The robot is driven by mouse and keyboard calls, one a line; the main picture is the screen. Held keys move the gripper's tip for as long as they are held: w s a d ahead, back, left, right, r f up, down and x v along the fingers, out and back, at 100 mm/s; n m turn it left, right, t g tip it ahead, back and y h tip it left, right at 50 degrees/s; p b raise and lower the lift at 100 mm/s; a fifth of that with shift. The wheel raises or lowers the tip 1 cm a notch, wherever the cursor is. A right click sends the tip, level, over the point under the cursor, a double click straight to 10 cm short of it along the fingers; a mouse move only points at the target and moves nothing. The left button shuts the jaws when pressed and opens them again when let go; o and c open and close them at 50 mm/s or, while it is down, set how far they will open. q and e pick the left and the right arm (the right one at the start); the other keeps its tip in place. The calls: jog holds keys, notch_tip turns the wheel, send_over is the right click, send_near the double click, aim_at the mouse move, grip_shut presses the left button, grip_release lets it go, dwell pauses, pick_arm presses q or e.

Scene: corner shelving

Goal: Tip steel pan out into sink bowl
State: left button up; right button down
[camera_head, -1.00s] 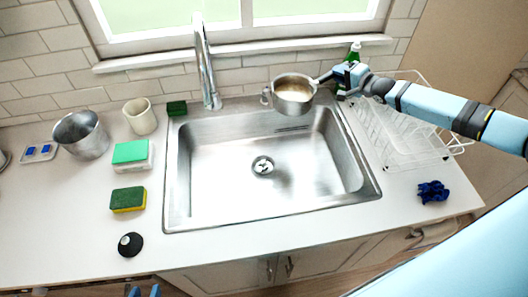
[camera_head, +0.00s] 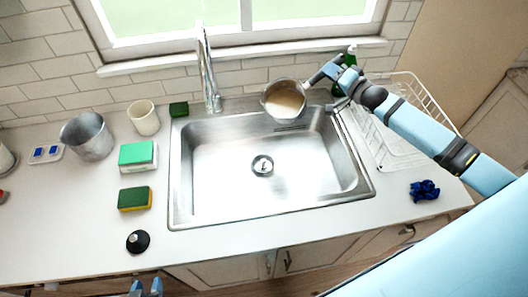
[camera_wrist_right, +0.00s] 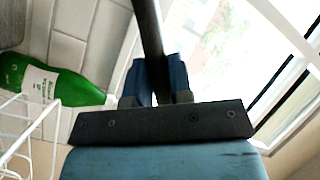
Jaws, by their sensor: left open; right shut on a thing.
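The steel pan (camera_head: 270,103) holds a tan, cloudy content and hangs over the back right part of the sink bowl (camera_head: 220,165). Its open top is tilted toward the head camera. No stream of the content shows below it. My right gripper (camera_head: 325,76) is shut on the pan's handle. In the right wrist view, my right gripper (camera_wrist_right: 155,85) has both blue fingers closed around the dark handle (camera_wrist_right: 149,30), and the pan's body is out of view. My left gripper (camera_head: 146,288) is open and empty at the bottom edge, in front of the counter.
A faucet (camera_head: 208,70) stands behind the sink. A green bottle (camera_head: 349,58) and a white wire rack (camera_head: 405,125) are at the right, near my right arm. Sponges (camera_head: 135,199), a cup (camera_head: 143,117) and a metal bucket (camera_head: 87,136) stand left of the sink.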

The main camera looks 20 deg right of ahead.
pick_arm(q)
jog(key=shift+r, duration=0.2)
pick_arm(e)
jog(key=shift+s+a+r+n, duration=0.25)
jog(key=shift+s+a+n, duration=0.1)
jog(key=shift+a, duration=0.25)
jog(key=shift+s+a+r+n, duration=0.25)
jog(key=shift+s+a+n, duration=0.1)
jog(key=shift+a, duration=0.2)
pick_arm(q)
jog(key=shift+f, duration=0.1)
pick_arm(e)
jog(key=shift+s+a+r+t, duration=0.1)
jog(key=shift+s+a+t, duration=0.05)
jog(key=shift+a+t, duration=0.15)
pick_arm(q)
jog(key=shift+w, duration=0.1)
pick_arm(e)
jog(key=shift+s+a+r+n, duration=0.15)
jog(key=shift+s+a+n, duration=0.15)
jog(key=shift+a+n, duration=0.15)
jog(key=shift+s+a+r+n, duration=0.15)
jog(key=shift+s+a+n, duration=0.1)
jog(key=shift+a+n, duration=0.2)
jog(key=shift+s+a+r+n+t, duration=0.1)
jog(key=shift+s+a+n+t, duration=0.2)
jog(key=shift+a, duration=0.15)
